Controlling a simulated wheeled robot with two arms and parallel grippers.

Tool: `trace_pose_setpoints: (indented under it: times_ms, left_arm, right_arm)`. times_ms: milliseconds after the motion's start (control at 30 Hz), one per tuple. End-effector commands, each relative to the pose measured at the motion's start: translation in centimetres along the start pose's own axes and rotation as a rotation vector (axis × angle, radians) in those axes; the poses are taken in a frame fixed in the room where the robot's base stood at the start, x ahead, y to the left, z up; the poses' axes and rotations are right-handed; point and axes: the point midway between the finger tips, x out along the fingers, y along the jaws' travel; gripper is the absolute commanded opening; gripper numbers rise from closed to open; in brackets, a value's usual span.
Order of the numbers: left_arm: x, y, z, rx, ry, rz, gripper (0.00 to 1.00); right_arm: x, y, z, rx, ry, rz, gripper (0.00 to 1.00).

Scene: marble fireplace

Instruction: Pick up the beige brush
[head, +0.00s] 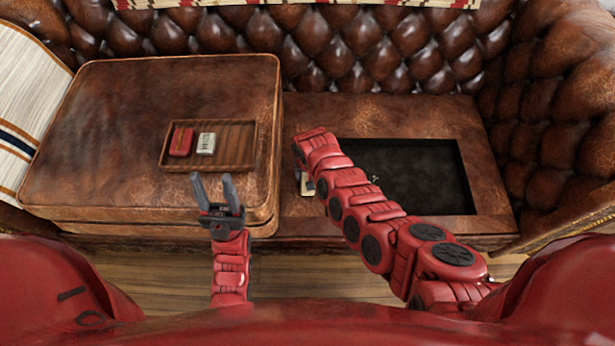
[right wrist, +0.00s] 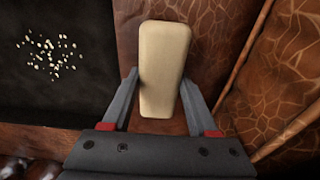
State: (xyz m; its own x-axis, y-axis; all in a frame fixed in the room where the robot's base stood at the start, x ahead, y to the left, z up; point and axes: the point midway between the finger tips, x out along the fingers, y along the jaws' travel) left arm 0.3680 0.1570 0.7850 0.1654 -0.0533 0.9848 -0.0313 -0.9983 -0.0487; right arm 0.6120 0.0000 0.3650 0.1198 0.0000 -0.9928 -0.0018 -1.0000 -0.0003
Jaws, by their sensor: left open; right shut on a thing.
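The beige brush (right wrist: 163,60) is a pale rounded block, seen from above in the right wrist view. My right gripper (right wrist: 160,80) is shut on it, with one finger along each side. In the head view only a small pale part of the brush (head: 307,188) shows beside my right arm, which hides most of that gripper. Whether the brush touches the leather below it, I cannot tell. My left gripper (head: 212,188) is open and empty, over the front edge of the left leather cushion (head: 100,170).
A wooden tray (head: 245,160) on the left cushion holds a red block (head: 181,142) and a cream block (head: 206,143). A sunken black panel (head: 425,175) lies right of the brush, with small pale bits on it (right wrist: 48,55). Tufted leather (head: 380,45) rises behind.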

Motion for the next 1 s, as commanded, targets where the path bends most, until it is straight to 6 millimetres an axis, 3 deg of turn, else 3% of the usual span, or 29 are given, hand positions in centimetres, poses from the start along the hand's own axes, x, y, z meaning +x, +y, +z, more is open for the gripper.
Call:
trace_pose_setpoints:
  times_ms: [233,700,1000]
  left_arm:
    - [0.8,0.0,-0.1,0.0,0.0,0.0,0.5]
    - [2.6,-0.1,-0.4,0.0,0.0,0.0,0.5]
    - [2.6,-0.1,-0.5,0.0,0.0,0.0,0.5]
  right_arm:
    - [-1.8,-0.1,-0.3,0.0,0.004,-0.001,0.0]
    - [-9.1,-0.1,-1.2,-0.001,0.005,-0.002,0.0]
    - [-9.9,-0.1,-1.2,-0.002,0.0,0.0,0.0]
